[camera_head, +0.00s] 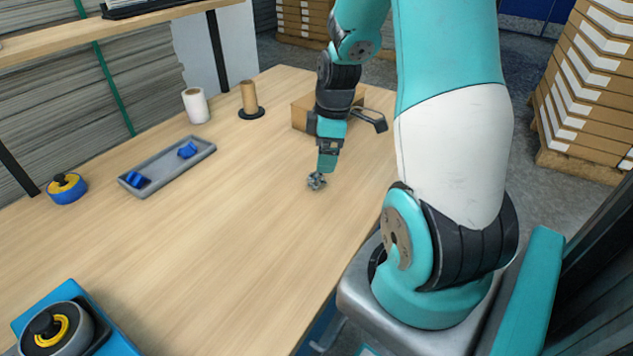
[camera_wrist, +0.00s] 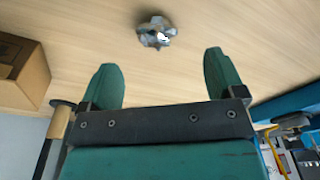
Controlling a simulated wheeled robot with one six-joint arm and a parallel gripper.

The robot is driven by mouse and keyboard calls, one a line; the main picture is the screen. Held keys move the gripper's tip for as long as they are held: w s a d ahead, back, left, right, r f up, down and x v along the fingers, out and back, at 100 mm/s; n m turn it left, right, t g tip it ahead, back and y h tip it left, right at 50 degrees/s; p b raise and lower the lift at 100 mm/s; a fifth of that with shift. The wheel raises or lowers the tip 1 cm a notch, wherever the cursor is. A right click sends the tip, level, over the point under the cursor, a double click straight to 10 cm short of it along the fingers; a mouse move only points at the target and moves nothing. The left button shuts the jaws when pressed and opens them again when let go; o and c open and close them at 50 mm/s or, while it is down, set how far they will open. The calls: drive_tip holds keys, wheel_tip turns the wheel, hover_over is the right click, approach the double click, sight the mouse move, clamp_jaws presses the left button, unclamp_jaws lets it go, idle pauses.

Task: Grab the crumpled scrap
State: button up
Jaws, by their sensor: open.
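The crumpled scrap (camera_head: 316,181) is a small grey, crinkled ball on the wooden table. It also shows in the wrist view (camera_wrist: 156,32), near the top middle, just beyond the fingertips and between their lines. My gripper (camera_head: 327,166) is above and right beside the scrap in the head view. In the wrist view my gripper (camera_wrist: 164,58) has its two green fingers spread wide with nothing between them. The head view does not show whether a finger touches the scrap; the wrist view shows a gap.
A cardboard box (camera_head: 303,113) stands behind my gripper. A grey tray (camera_head: 160,170) with blue pieces, a white roll (camera_head: 196,106) and a brown roll on a black base (camera_head: 249,97) stand to the left. The table (camera_head: 230,240) around the scrap is clear.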

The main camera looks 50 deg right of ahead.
sight(317, 175)
drive_tip(key=f, duration=0.2)
drive_tip(key=w+f, duration=0.1)
drive_tip(key=f, duration=0.2)
drive_tip(key=a+f, duration=0.1)
drive_tip(key=f, duration=0.1)
drive_tip(key=shift+w+f, duration=0.3)
drive_tip(key=shift+f, duration=0.05)
drive_tip(key=c, duration=1)
